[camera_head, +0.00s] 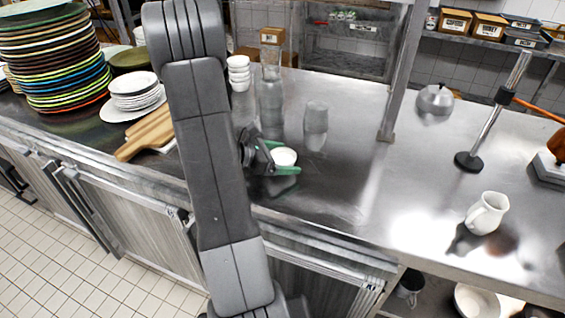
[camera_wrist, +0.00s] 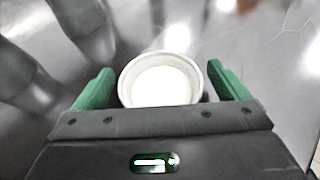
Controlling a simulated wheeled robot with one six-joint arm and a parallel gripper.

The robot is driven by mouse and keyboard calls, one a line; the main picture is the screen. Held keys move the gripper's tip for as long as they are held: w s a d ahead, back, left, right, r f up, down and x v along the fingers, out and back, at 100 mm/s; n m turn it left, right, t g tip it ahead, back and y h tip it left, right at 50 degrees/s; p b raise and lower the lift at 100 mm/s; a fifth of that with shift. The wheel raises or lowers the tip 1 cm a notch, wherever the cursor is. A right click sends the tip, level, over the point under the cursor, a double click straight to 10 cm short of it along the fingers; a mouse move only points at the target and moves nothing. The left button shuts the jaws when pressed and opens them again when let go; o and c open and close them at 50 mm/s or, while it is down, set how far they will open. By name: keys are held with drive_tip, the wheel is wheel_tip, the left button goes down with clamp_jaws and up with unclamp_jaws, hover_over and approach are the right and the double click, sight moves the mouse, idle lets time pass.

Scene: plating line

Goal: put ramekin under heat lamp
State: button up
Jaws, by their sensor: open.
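The ramekin is a small round white cup (camera_head: 284,157) standing upright on the steel counter left of centre. In the wrist view the ramekin (camera_wrist: 160,82) sits between the green fingers. My gripper (camera_head: 281,160) is open around it, with a finger on each side. In the wrist view my gripper (camera_wrist: 161,72) shows the left finger slightly apart from the cup and the right one close to it. What looks like the lamp's stand (camera_head: 469,162), with a black base, metal pole and orange arm, is at the right. Its head is not clearly seen.
Clear glassware (camera_head: 316,117) stands just behind the ramekin. A steel shelf post (camera_head: 396,80) rises from the counter between ramekin and stand. A white pitcher (camera_head: 486,213) stands at the front right, a silver dome (camera_head: 435,99) behind. The counter right of the ramekin is bare.

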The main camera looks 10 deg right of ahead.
drive_tip(key=c, duration=1.2)
drive_tip(key=shift+r, duration=0.1)
drive_tip(key=shift+c, duration=0.2)
